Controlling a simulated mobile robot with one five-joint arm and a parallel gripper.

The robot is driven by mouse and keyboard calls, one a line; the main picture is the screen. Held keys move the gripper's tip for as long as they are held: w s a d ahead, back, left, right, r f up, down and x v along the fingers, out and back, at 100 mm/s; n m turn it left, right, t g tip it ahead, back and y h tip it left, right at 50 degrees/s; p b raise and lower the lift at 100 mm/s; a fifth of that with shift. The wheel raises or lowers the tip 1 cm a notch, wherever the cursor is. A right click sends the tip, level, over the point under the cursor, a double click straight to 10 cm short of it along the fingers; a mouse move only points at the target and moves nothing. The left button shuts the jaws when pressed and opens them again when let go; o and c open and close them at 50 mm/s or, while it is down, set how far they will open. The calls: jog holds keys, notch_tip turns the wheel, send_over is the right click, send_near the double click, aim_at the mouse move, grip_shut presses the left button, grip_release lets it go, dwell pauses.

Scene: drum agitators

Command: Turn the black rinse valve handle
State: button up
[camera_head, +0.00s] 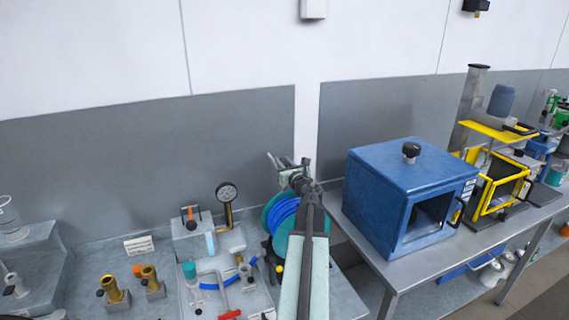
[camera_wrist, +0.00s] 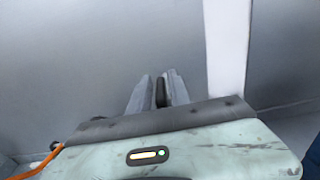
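My gripper (camera_head: 289,166) is raised above the blue and teal hose reel (camera_head: 284,220) in the head view, with its fingers spread. In the wrist view my gripper (camera_wrist: 160,84) shows two grey fingers with a gap between them, pointing at the grey wall. A dark upright piece lies between the fingers; I cannot tell whether it is part of the gripper. I cannot tell which part is the black rinse valve handle. The gripper appears to touch none of these.
A piping panel with a red handle (camera_head: 230,314) and a pressure gauge (camera_head: 227,192) stands left of my arm. A blue box (camera_head: 400,190) with a black knob on top stands close on the right, on a steel table. The space above the left bench is free.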

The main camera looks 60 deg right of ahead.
grip_shut()
jog(key=shift+a+m+g+h, duration=0.1)
jog(key=shift+m+g+h, duration=0.2)
jog(key=shift+h, duration=0.1)
jog(key=shift+m+g+h, duration=0.5)
jog(key=shift+h, duration=0.1)
jog(key=m+g+h, duration=0.2)
jog(key=g, duration=0.1)
jog(key=shift+w+m, duration=0.15)
jog(key=shift+m, duration=0.15)
jog(key=m+g+h, duration=0.1)
jog(key=m+g, duration=0.1)
jog(key=g, duration=0.2)
jog(key=m+g+h, duration=0.2)
jog(key=m+g, duration=0.1)
jog(key=g, duration=0.1)
jog(key=shift+w, duration=0.1)
jog(key=m+g, duration=0.2)
jog(key=g, duration=0.1)
jog(key=m+g, duration=0.3)
jog(key=g, duration=0.1)
jog(key=shift+d, duration=0.2)
jog(key=m+g+y, duration=0.2)
jog(key=m+g, duration=0.1)
jog(key=g, duration=0.1)
jog(key=shift+g, duration=0.3)
jog(key=shift+a+m+g+y, duration=0.1)
jog(key=shift+m+g+y, duration=0.2)
jog(key=shift+g+y, duration=0.1)
jog(key=shift+s, duration=0.25)
